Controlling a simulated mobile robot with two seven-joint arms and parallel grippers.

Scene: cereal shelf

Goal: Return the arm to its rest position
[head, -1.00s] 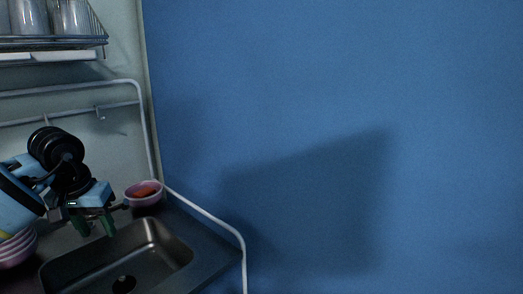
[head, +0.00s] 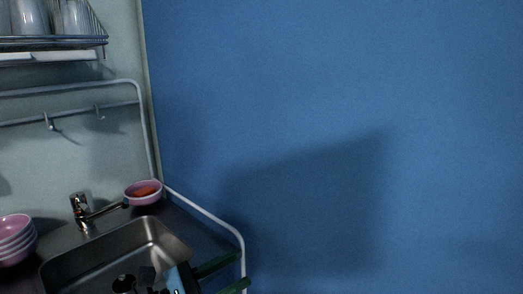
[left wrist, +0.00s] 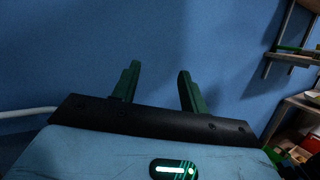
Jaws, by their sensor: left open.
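My left gripper (head: 232,275) is at the bottom edge of the head view, in front of the sink's right side. Its two green fingers point right, apart and empty. In the left wrist view the open fingers (left wrist: 158,88) stand apart before the blue wall, with nothing between them. Most of the left arm is below the head picture's edge. My right gripper is not in view.
A metal sink (head: 178,243) with a faucet (head: 82,211) lies at lower left. A white rail (head: 215,220) borders the counter. A shelf (left wrist: 290,56) shows right in the wrist view.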

